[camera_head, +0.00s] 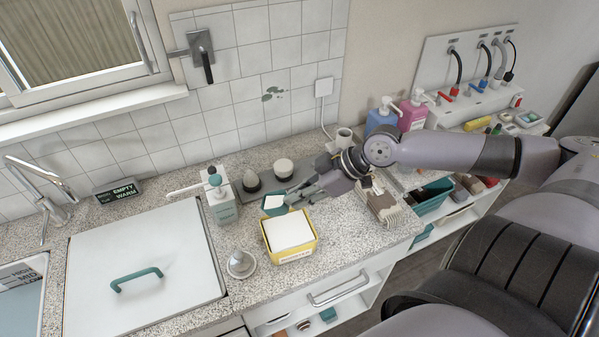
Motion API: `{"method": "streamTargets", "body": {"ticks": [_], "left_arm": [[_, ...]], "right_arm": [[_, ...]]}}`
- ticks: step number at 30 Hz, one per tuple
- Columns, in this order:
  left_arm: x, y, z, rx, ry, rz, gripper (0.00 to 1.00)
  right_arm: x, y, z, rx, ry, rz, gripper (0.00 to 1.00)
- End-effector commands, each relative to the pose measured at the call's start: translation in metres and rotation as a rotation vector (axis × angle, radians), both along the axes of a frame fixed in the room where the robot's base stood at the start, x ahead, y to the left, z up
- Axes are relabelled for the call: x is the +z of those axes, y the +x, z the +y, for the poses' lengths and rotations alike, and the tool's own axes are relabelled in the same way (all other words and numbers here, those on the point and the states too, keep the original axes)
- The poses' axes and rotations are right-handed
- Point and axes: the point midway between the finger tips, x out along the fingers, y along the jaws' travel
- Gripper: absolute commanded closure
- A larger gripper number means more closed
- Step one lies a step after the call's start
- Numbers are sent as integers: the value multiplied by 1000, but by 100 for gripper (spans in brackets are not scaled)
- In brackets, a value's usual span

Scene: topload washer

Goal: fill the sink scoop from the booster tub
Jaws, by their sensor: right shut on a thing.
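A yellow tub (312,252), the booster tub by its look, stands on the speckled counter with white contents near its rim. A small teal scoop (268,211) is just behind and left of the tub, with a white surface showing inside it. My right gripper (291,199) reaches in from the right and is shut on the scoop at its handle side, with the fingers hiding the handle. The scoop looks about level, and I cannot tell how far it is above the counter. My left gripper is not in view.
A teal pump bottle (222,207) stands left of the scoop, with two lidded pots (283,168) behind. A metal cone-shaped thing (241,263) sits left of the tub. A white lid (180,245) with a teal handle lies at left. A folded cloth (384,205) is at right.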

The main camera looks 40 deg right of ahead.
Motion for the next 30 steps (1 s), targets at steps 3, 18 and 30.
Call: {"method": "streamTargets", "body": {"ticks": [3,18,30], "left_arm": [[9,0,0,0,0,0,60],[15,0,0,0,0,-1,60],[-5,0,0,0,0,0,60]], "right_arm": [[3,0,0,-3,20,-16,100],[-4,0,0,-9,159,-148,100],[-3,0,0,-7,242,-230,100]]}}
